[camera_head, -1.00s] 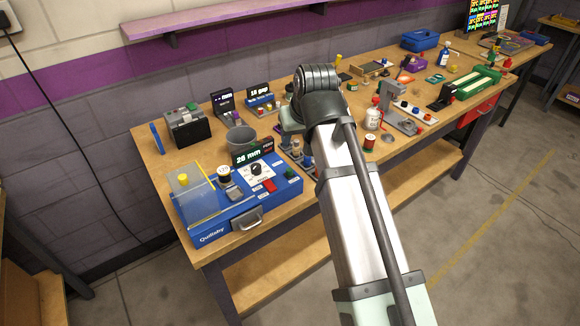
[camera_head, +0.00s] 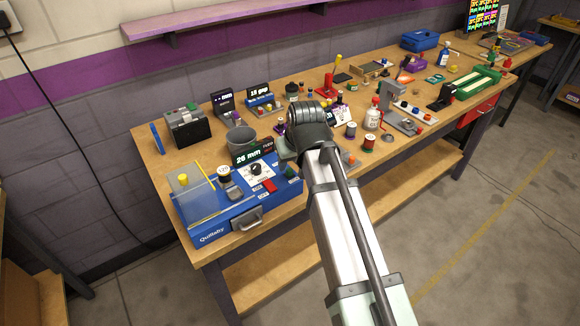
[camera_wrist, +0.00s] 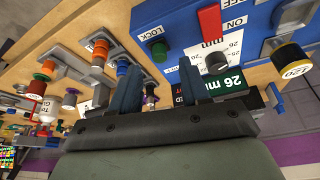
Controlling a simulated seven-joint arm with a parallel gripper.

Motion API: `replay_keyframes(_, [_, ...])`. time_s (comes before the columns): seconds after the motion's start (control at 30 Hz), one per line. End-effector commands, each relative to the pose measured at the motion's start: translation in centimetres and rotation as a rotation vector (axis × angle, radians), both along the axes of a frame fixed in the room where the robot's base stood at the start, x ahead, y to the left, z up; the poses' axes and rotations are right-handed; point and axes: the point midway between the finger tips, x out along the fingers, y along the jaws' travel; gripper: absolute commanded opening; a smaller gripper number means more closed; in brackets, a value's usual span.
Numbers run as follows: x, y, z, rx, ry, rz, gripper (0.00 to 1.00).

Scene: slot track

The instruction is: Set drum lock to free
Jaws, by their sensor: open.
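The blue machine (camera_head: 215,224) stands at the near left end of the bench. A green knob (camera_head: 290,173) sits at the right end of its top. In the wrist view the green knob (camera_wrist: 159,50) is beside a white label reading LOCK; any other words on that label are cut off or unreadable. Which position the knob is in cannot be told. My gripper (camera_wrist: 160,68) is open and empty, its two dark blue fingers apart, with the knob showing just beyond and between the tips. In the head view my arm hides the fingers.
The machine also carries a red switch (camera_head: 269,186), a dark dial (camera_head: 256,168), a 26 mm display (camera_head: 247,154) and a clear cover (camera_head: 194,195). A grey cup (camera_head: 241,138) stands behind it. Spools and small devices, including one with orange knobs (camera_wrist: 100,48), crowd the bench to the right.

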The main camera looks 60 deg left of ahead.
Motion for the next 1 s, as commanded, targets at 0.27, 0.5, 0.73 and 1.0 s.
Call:
replay_keyframes(0.27, [0.3,1.1,-2.7,0.001,0.000,0.000,0.46])
replay_keyframes(0.5, [0.4,1.4,-3.5,0.001,0.000,0.000,0.46])
replay_keyframes(0.73, [0.4,1.4,-3.5,0.001,-0.001,0.000,0.46])
replay_keyframes(1.0, [0.4,1.4,-3.5,0.001,-0.001,0.000,0.21])
